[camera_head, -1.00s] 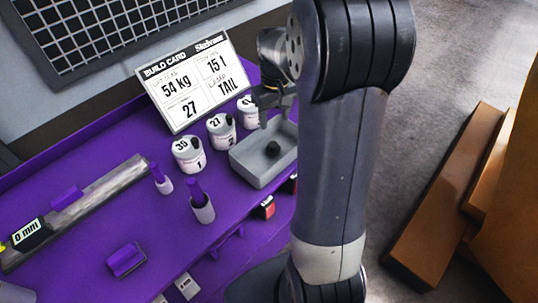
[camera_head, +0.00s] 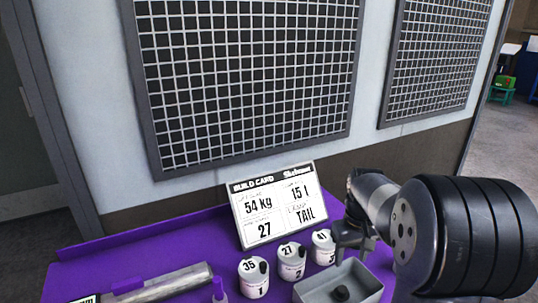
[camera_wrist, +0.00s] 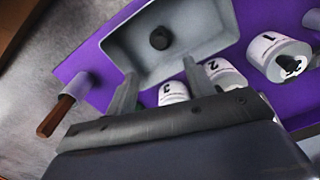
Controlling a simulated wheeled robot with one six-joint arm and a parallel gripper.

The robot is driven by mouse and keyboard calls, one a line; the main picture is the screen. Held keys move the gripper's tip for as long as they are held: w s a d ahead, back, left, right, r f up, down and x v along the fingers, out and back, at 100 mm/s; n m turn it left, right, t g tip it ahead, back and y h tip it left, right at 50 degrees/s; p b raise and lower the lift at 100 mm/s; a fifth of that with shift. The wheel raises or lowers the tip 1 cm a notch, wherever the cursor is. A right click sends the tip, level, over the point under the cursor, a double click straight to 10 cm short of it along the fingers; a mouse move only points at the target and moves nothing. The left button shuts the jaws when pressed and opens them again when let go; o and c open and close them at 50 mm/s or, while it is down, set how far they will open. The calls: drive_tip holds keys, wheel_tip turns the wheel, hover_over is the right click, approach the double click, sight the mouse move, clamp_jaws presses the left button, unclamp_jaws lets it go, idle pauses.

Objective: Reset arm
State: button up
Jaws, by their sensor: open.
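My gripper (camera_head: 352,238) hangs at the right end of the bench, with its two fingers apart and nothing between them. In the wrist view my gripper (camera_wrist: 158,80) has its fingers spread at the near edge of a grey tray (camera_wrist: 215,62). The tray (camera_head: 310,292) also shows in the head view, with one small black knob-like piece (camera_head: 341,293) inside. That piece shows in the wrist view too (camera_wrist: 160,38). I cannot tell whether the fingers touch the tray. My arm fills the lower right of the head view.
A brown-handled tool (camera_wrist: 62,108) sits at the bench edge.

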wheel_tip(320, 180, down, 7)
drive_tip(key=shift+f+p, duration=0.1)
drive_tip(key=shift+p, duration=0.25)
drive_tip(key=shift+r+p, duration=2)
drive_tip(key=shift+r, duration=0.7)
drive_tip(key=shift+f, duration=0.1)
